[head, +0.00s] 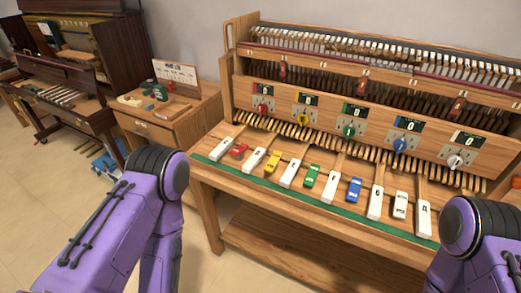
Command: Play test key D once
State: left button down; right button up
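A row of test keys lies along the sloped front of a wooden piano-action bench. White keys alternate with red (238,151), yellow (272,163), green (312,176) and blue (354,189) ones. The white keys carry small dark letters, too small to read surely, so I cannot tell for certain which is D. A white key (253,160) sits between the red and yellow keys. No key looks clearly pressed. My purple left and right arms show at the lower left and lower right; neither gripper is in view, and nothing of mine visibly touches the keys.
Above the keys, a panel has several coloured knobs, such as a red knob (263,107) and a green knob (349,130), under counters that seem to read 0. A green strip (310,203) edges the bench. A side cabinet (172,123) and a dark piano (65,75) stand left.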

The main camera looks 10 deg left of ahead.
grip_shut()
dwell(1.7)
